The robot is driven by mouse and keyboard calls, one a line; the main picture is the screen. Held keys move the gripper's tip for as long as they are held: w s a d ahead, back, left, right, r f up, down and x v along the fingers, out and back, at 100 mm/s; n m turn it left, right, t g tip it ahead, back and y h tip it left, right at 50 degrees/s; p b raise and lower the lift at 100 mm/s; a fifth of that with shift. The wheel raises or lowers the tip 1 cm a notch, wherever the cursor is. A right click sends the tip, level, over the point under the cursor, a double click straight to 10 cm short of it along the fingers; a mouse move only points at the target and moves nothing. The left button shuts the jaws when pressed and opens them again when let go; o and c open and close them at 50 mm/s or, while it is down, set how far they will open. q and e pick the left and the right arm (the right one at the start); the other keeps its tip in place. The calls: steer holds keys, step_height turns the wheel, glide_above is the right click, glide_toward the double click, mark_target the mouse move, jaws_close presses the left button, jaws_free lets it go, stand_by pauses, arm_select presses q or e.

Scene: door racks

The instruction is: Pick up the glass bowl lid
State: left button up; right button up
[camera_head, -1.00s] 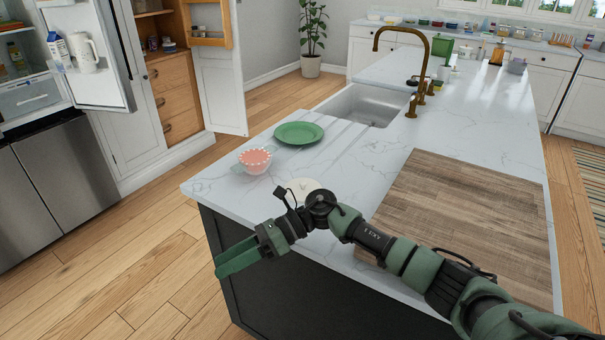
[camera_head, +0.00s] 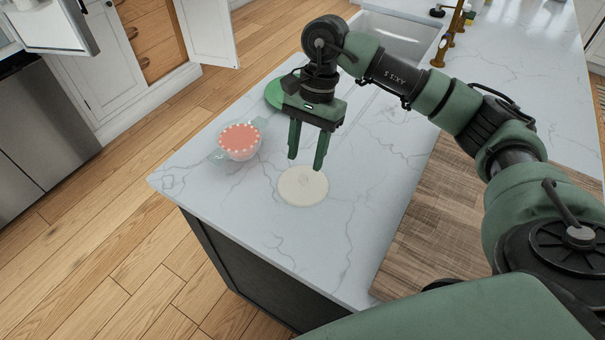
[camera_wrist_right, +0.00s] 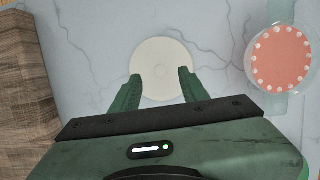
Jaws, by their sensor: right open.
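A flat, round, cream-white lid (camera_head: 303,186) lies on the marble counter near its front corner. In the right wrist view the lid (camera_wrist_right: 161,68) shows a small round mark at its middle. My right gripper (camera_head: 305,165) is open and points down just above the lid's far edge, with nothing between its fingers. In the right wrist view its fingertips (camera_wrist_right: 158,77) appear on either side of the lid's near part. A clear glass bowl (camera_head: 240,143) with pinkish contents and a dotted pale rim stands left of the lid, and also in the right wrist view (camera_wrist_right: 282,60). My left gripper is not in view.
A green plate (camera_head: 276,94) lies behind my right gripper, partly hidden by it. A wooden board (camera_head: 425,225) covers the counter to the right. A sink (camera_head: 400,35) is at the back. Bare marble counter (camera_head: 335,235) surrounds the lid.

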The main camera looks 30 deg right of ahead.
mark_target(303, 178)
steer(key=p+x, duration=0.2)
steer(key=x, duration=0.1)
steer(key=shift+d+f, duration=0.2)
steer(key=shift+f, duration=0.05)
steer(key=shift+x, duration=1.1)
steer(key=shift+w, duration=0.15)
jaws_close()
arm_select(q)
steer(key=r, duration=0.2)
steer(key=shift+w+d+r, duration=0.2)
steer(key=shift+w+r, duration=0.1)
